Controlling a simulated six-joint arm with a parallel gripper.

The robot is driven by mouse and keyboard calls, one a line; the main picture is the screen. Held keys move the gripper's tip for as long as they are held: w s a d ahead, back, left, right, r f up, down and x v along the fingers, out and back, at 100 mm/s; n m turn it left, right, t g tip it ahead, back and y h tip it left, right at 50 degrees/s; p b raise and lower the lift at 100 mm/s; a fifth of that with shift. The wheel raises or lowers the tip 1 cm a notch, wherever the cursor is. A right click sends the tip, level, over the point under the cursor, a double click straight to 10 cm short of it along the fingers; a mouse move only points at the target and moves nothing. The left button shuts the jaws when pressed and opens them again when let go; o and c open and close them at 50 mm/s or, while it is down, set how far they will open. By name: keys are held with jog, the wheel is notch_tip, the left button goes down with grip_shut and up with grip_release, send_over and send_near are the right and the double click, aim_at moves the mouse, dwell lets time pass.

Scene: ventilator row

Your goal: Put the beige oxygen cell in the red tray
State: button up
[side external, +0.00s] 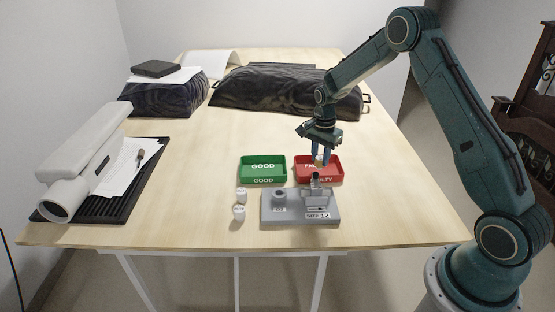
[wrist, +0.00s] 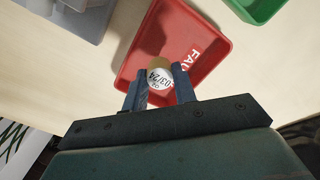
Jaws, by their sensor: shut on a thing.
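My gripper (side external: 320,160) is shut on the beige oxygen cell (side external: 319,163), which it holds over the red tray (side external: 337,176). In the wrist view the cell (wrist: 158,74) sits between the two blue fingertips, with a beige top and a white printed label. The red tray (wrist: 200,26), marked as faulty, lies below and behind the cell in that view. I cannot tell the exact height of the cell above the tray floor. My fingers and the cell hide part of the tray's lettering.
The green GOOD tray (side external: 263,175) stands left of the red tray. A grey fixture (side external: 300,215) with a gauge-like block stands just in front.

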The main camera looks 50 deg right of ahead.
aim_at(320, 158)
jog(key=shift+f, duration=0.6)
jog(key=o, duration=0.9)
jog(key=shift+r, duration=0.15)
jog(key=shift+r, duration=6.5)
